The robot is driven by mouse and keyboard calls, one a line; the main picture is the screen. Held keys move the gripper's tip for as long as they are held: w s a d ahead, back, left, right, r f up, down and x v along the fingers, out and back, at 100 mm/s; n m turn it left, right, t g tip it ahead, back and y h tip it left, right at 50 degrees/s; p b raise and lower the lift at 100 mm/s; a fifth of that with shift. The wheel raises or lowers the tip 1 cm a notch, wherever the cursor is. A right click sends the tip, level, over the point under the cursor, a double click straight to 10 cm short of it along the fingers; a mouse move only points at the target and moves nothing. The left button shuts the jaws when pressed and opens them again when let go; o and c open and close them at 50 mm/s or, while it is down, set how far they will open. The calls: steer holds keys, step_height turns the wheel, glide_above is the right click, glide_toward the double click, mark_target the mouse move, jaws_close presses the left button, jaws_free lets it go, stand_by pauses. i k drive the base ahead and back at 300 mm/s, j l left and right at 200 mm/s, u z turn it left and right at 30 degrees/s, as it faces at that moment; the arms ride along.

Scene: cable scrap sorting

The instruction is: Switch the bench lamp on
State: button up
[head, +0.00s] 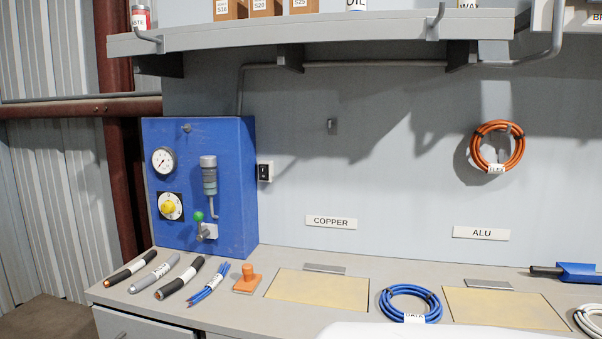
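A small white-framed plate with a black face (264,172) is on the grey back wall, just right of the blue control box. It looks like a wall switch; its position is too small to tell. I see no part that is clearly the bench lamp. The blue box (232,143) stands at the back left of the bench with a round gauge (163,160), a yellow knob (169,206) and a green-tipped lever (200,217). My gripper is not in view. A white rounded shape at the bottom edge may be part of my arm.
On the bench (320,318) lie several cable pieces (180,279), an orange stamp-like object (248,279), a blue coil (385,298) and a blue-handled tool (578,271). An orange coil (478,139) hangs on the wall. A shelf (320,36) overhangs above.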

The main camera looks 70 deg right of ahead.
mark_target(262, 169)
steer(key=z, duration=1.8)
steer(key=i+j+z, duration=0.15)
steer(key=i+j, duration=0.2)
steer(key=i+j+z, duration=0.15)
steer(key=i+j, duration=0.15)
steer(key=j, duration=0.3)
